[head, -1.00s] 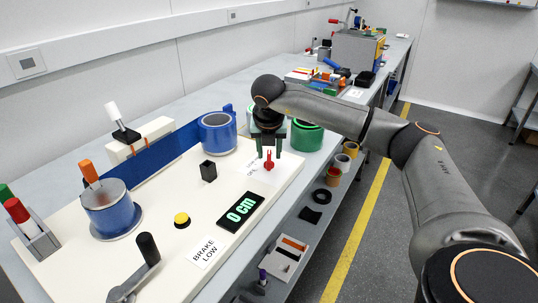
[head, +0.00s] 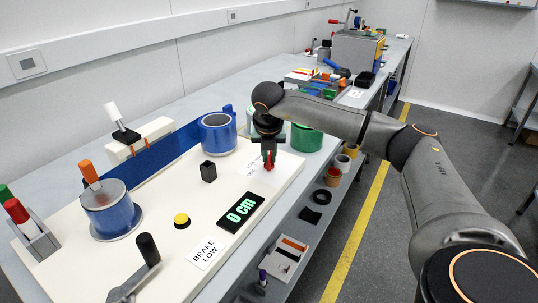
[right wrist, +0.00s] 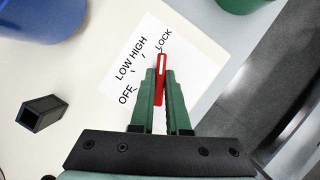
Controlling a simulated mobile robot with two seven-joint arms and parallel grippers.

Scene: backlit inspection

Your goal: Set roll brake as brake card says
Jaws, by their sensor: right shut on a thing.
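The brake card (head: 206,252) lies on the cream panel and reads "BRAKE LOW". The red brake knob (head: 269,163) stands on a white label near the panel's right edge. In the right wrist view the label (right wrist: 135,62) reads OFF, LOW, HIGH and LOCK in an arc. The red knob (right wrist: 162,64) carries a white stripe that points up toward LOCK. My right gripper (head: 268,158) is down at the knob, and its green fingers (right wrist: 161,80) are shut on it from both sides. My left gripper is not in view.
The panel (head: 70,262) carries a blue roll (head: 110,209), a second blue roll (head: 218,133), a black block (head: 208,171), a yellow button (head: 182,221), a "0 cm" display (head: 240,212) and a black-handled crank (head: 147,262). A green roll (head: 306,138) stands behind my right gripper.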

